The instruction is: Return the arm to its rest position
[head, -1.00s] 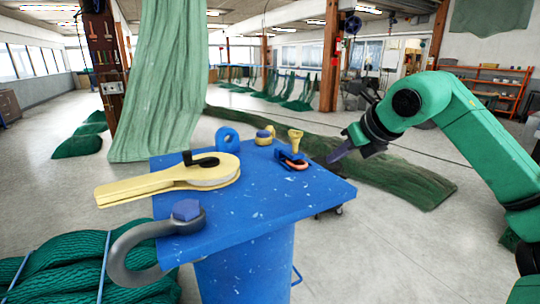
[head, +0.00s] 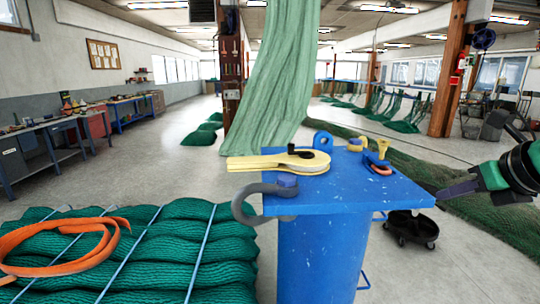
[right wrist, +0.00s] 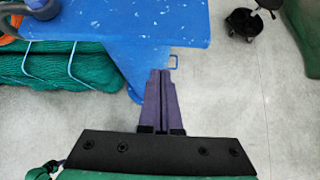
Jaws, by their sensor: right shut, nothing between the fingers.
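My right gripper (head: 458,190) is at the right of the head view, just off the right edge of the blue table. In the right wrist view its two purple fingers (right wrist: 160,100) lie together, with nothing between them. The floor and the blue table's side show beyond the fingertips. My right arm's green link is cut off by the right edge of the head view. My left gripper is not in view.
Green net bundles (head: 170,255) with an orange strap (head: 60,245) lie left.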

